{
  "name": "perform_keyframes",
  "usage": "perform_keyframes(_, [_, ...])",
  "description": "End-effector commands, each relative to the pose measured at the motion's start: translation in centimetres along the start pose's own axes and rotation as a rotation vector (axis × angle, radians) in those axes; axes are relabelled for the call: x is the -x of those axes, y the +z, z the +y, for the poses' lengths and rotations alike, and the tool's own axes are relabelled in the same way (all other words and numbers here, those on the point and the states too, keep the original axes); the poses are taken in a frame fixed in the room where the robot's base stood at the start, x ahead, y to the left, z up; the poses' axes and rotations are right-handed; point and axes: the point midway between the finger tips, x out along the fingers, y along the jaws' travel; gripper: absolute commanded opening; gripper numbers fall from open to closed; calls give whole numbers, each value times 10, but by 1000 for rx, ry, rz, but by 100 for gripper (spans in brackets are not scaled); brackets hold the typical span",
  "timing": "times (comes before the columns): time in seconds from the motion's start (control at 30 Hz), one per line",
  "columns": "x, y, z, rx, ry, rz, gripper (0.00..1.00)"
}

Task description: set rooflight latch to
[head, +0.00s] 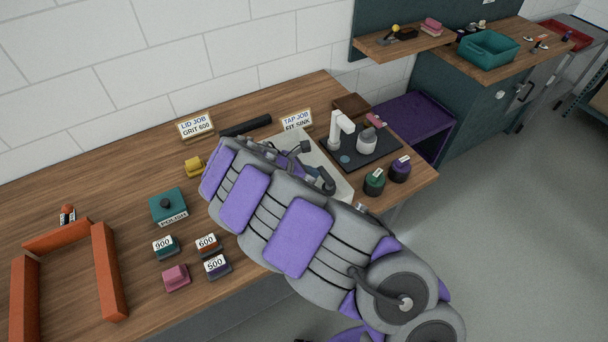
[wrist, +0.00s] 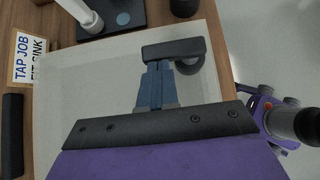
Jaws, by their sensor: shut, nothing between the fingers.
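My gripper (wrist: 156,72) shows in the wrist view as two blue fingers drawn together, with nothing between them. It is over a pale, shallow panel or basin (wrist: 90,80). A dark bar (wrist: 172,48) with a rounded dark part below its right end lies at the fingertips. I cannot tell whether this bar is the rooflight latch, or whether the fingers touch it. In the head view my arm hides most of the pale basin (head: 341,186) and part of my gripper (head: 292,160). No part is clearly readable as a rooflight latch.
A white tap (head: 338,130) stands on a dark mat behind the basin, near green (head: 375,182) and purple (head: 400,168) knobs. Sanding blocks (head: 208,247), a teal polish block (head: 168,207) and an orange frame (head: 110,270) occupy the bench's left. Open floor lies right.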

Motion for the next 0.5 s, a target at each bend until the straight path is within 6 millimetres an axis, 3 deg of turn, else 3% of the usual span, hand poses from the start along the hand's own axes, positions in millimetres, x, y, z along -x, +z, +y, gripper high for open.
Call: perform_keyframes(0.5, [-2,0,1,-21,-29,1,0])
